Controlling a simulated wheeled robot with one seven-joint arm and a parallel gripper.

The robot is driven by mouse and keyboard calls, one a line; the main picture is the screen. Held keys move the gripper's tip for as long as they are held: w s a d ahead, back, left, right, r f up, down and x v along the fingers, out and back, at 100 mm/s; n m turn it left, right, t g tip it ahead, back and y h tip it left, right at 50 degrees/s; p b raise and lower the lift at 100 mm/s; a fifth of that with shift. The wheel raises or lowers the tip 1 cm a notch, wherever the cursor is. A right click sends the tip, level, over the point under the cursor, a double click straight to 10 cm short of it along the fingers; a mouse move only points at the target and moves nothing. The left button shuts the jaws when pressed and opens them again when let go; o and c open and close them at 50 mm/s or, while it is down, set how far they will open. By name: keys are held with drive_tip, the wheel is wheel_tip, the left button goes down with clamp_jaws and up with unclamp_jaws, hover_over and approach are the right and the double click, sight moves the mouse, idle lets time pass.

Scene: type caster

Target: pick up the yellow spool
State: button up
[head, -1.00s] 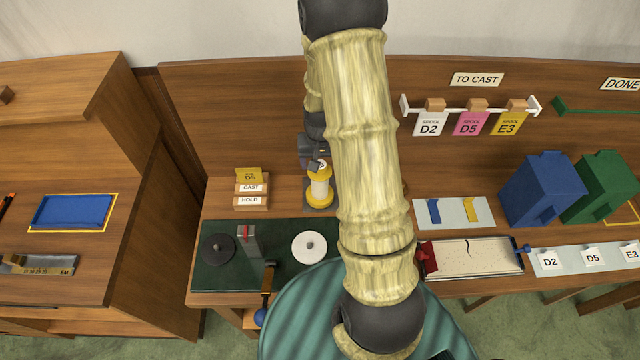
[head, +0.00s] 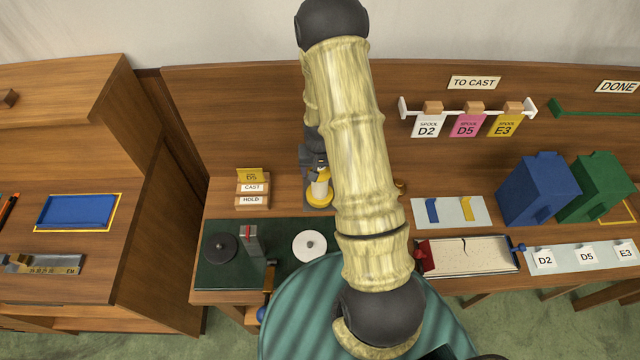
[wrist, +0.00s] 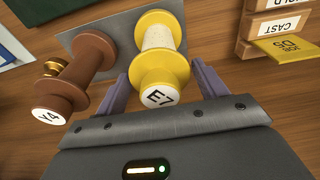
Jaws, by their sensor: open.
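The yellow spool (wrist: 158,62), with a cream middle and a white end marked E7, lies between the two open fingers of my gripper (wrist: 162,85) in the wrist view. I cannot tell whether either finger touches it. In the head view the yellow spool (head: 319,191) stands on the bench, partly covered by my gripper (head: 316,165) and arm. A brown spool (wrist: 84,70) marked Y4 is close beside the left finger in the wrist view. Both spools stand on a grey plate (wrist: 118,28).
The stacked CAST and HOLD blocks (head: 252,188) with a yellow tag stand left of the spool. A green mat (head: 232,272) with a dark disc and a white disc (head: 309,246) is in front. Blue (head: 538,190) and green boxes stand at the right.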

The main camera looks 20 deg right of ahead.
drive_tip(key=c, duration=1.1)
drive_tip(key=shift+r, duration=0.15)
wheel_tip(320, 180, up, 10)
drive_tip(key=b, duration=0.3)
